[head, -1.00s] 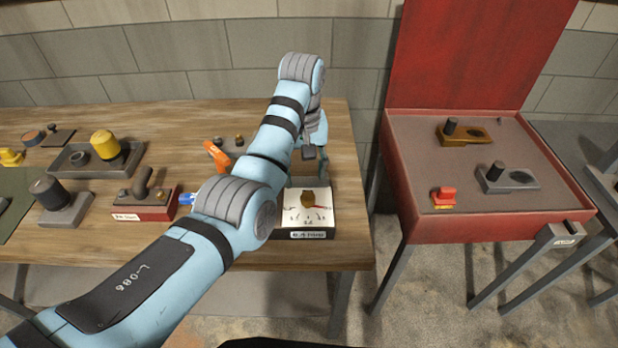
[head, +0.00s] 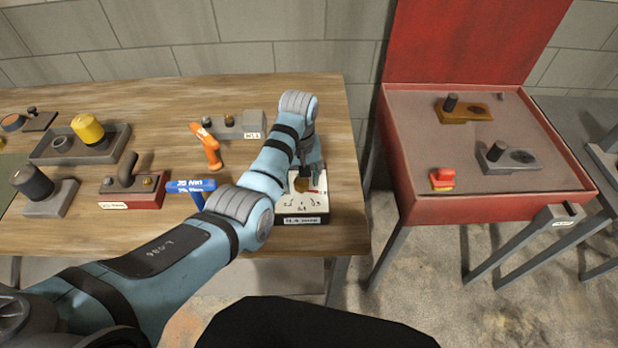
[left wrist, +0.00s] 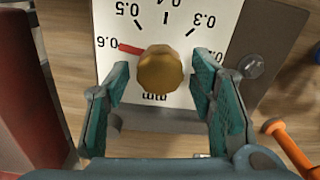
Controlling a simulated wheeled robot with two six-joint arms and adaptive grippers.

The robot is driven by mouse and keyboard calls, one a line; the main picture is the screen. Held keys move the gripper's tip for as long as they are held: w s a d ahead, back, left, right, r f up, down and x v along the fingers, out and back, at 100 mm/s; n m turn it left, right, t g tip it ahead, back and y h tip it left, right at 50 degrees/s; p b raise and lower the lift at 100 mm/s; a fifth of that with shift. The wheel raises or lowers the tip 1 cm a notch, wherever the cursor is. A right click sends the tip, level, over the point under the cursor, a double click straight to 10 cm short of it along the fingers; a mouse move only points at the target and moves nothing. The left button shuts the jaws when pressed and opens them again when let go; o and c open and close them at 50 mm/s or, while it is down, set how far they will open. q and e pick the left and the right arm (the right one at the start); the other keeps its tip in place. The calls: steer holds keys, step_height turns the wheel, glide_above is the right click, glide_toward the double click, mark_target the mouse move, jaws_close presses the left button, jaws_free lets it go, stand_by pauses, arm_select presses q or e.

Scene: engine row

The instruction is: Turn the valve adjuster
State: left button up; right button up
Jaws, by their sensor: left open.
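The valve adjuster is a white dial box (head: 304,207) with a brass knob (head: 300,185), at the right end of the wooden bench. In the left wrist view the knob (left wrist: 160,72) is round, and a red pointer (left wrist: 130,49) beside it points near 0.6 on the printed scale. My left gripper (left wrist: 158,82) is open, with one teal-padded finger on each side of the knob and gaps between pads and knob. In the head view my left gripper (head: 303,174) is over the dial and partly hides it. My right gripper is not in view.
A grey block (head: 230,125) and an orange-handled tool (head: 208,147) lie left of the dial. A blue-handled tool (head: 190,185) and red block (head: 132,190) are further left. A red-rimmed table (head: 480,212) stands right, across a floor gap.

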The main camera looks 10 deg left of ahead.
arm_select(q)
steer(key=shift+s+r, duration=0.1)
steer(key=shift+s, duration=0.15)
steer(key=shift+c, duration=0.4)
steer(key=shift+d, duration=0.1)
steer(key=c, duration=1.1)
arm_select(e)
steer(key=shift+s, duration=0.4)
